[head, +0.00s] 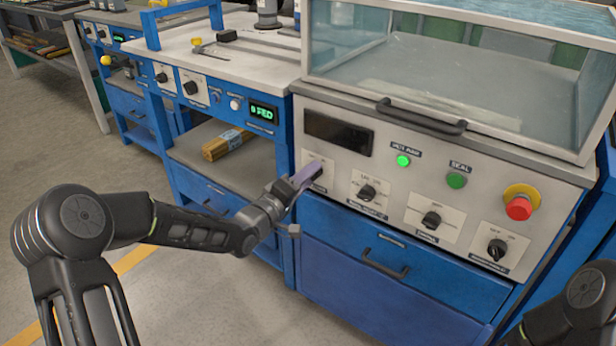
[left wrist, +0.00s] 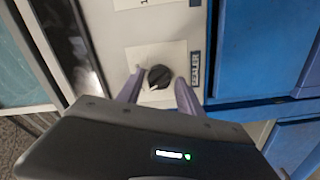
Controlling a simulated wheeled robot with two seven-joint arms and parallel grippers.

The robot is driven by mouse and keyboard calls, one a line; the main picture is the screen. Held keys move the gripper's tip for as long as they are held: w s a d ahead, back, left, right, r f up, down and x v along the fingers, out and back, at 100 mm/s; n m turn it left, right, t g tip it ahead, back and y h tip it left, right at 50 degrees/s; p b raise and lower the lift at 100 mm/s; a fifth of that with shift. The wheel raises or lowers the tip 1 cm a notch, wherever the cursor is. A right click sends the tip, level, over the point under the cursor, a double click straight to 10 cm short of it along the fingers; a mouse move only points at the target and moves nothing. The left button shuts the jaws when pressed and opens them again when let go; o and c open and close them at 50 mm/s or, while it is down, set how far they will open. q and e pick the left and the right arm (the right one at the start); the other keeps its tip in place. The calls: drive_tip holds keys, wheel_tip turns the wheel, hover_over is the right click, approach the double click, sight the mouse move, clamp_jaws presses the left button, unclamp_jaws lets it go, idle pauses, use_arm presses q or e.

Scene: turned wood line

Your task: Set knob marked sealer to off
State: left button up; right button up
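The sealer knob (left wrist: 160,76) is a round black dial on a white plate, with the label SEALER (left wrist: 195,70) beside it in the left wrist view. A pale pointer mark shows on the knob's lower-left side; the setting words are not readable. My left gripper (head: 307,175) is at the left end of the white control panel (head: 384,153) in the head view and hides the knob there. In the left wrist view its two purple fingers are apart, one on each side of the knob. I cannot tell whether they touch it. My right gripper is out of view.
Further right on the panel are black knobs (head: 431,219), a green SEAL button (head: 456,180) and a red stop button (head: 519,208). A dark display (head: 338,132) and a drawer handle (head: 386,264) are close to my left gripper. A glass-sided chamber (head: 440,70) stands above.

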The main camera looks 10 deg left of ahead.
use_arm(q)
drive_tip(key=shift+o, duration=0.8)
drive_tip(key=shift+s, duration=0.1)
drive_tip(key=p+v, duration=0.1)
drive_tip(key=v, duration=0.6)
drive_tip(key=shift+s+p, duration=0.3)
drive_tip(key=shift+p, duration=0.1)
drive_tip(key=shift+a, duration=0.1)
